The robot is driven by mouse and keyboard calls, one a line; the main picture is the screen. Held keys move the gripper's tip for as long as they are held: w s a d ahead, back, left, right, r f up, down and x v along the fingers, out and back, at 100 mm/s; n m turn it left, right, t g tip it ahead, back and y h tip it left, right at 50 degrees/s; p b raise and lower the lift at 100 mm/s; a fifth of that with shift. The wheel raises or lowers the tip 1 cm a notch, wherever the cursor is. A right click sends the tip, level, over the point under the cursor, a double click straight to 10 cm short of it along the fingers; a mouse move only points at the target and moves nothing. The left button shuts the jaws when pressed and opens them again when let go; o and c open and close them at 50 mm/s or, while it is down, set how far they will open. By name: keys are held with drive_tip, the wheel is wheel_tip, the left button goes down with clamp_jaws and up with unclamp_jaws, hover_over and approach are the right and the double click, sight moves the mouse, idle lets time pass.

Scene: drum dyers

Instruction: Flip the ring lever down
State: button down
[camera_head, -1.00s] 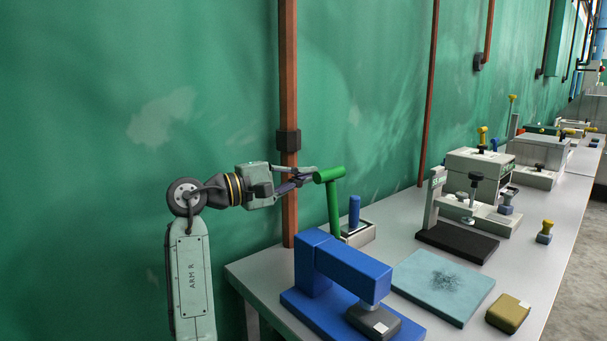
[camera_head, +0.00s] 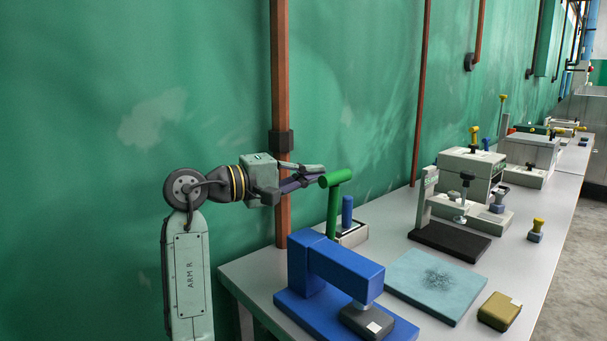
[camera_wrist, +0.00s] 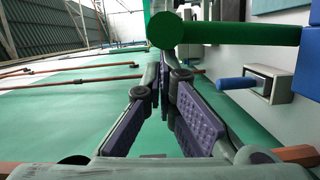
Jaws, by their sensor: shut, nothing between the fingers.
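A green lever with a round crossbar handle (camera_head: 336,178) stands nearly upright beside a small pale box, behind the blue press. No ring shape shows on it, but it is the lever closest to my gripper. In the wrist view, its thick green bar (camera_wrist: 225,33) lies across the top, just beyond the fingertips. My gripper (camera_head: 322,174) is shut and empty, just left of the handle; I cannot tell whether it touches. In the wrist view, the purple-padded fingers (camera_wrist: 169,75) point towards the bar. The lever's foot is hidden behind the blue press.
The blue press (camera_head: 345,270) stands at the table's near end. A blue-handled box (camera_head: 347,212) sits right behind the lever. A teal mat (camera_head: 436,285) and a brown block (camera_head: 499,311) lie to the right. A brown pipe (camera_head: 280,120) runs up the wall behind my gripper.

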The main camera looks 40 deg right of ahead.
drive_tip(key=s+f+m+b, duration=0.1)
drive_tip(key=s+m, duration=0.1)
drive_tip(key=s, duration=0.2)
drive_tip(key=s+f+m+t+y+b, duration=0.1)
drive_tip(key=s+m, duration=0.2)
drive_tip(key=s, duration=0.1)
drive_tip(key=s+d+f+m+b, duration=0.1)
drive_tip(key=s+m, duration=0.2)
drive_tip(key=s, duration=0.1)
drive_tip(key=shift+s+t+y, duration=0.3)
drive_tip(key=shift+y, duration=0.1)
drive_tip(key=shift+s+f+m+t+b, duration=0.3)
drive_tip(key=shift+s+f+m+b, duration=0.15)
drive_tip(key=shift+s+f+m, duration=0.4)
drive_tip(key=shift+s, duration=0.1)
drive_tip(key=shift+d, duration=0.1)
